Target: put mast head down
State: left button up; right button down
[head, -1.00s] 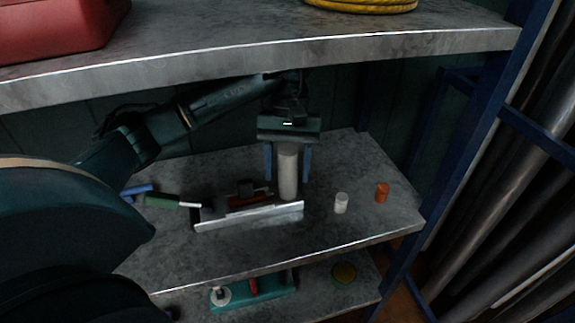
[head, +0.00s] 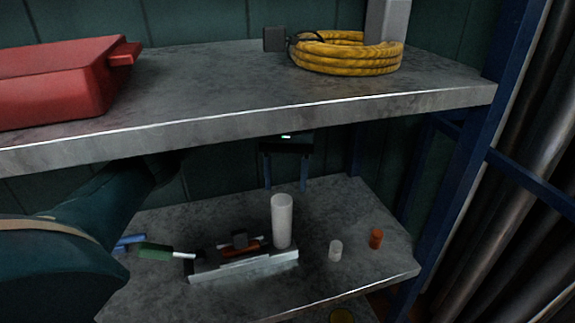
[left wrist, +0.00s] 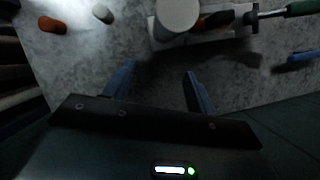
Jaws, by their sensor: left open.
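A pale grey upright cylinder (head: 282,221), which seems to be the mast head, stands on the middle shelf at the right end of a low metal bar (head: 242,264). I cannot tell whether it rests on the bar or just behind it. It also shows at the top of the left wrist view (left wrist: 177,14). My left gripper (head: 285,184) is open and empty, above and behind the cylinder, under the upper shelf. In the left wrist view its two blue fingers (left wrist: 157,75) are apart, and the cylinder is beyond their tips. My right gripper is not in view.
A green-handled tool (head: 155,251) lies to the left. The upper shelf (head: 200,90), bearing a red case (head: 60,82) and yellow coil (head: 345,58), overhangs my arm. A blue post (head: 440,190) bounds the right.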

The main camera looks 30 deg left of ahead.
pick_arm(q)
jog(key=shift+w+a, duration=0.35)
jog(key=shift+w, duration=0.3)
jog(key=shift+w+a, duration=0.3)
jog(key=shift+w, duration=0.4)
jog(key=shift+w+a, duration=0.35)
jog(key=shift+w, duration=0.3)
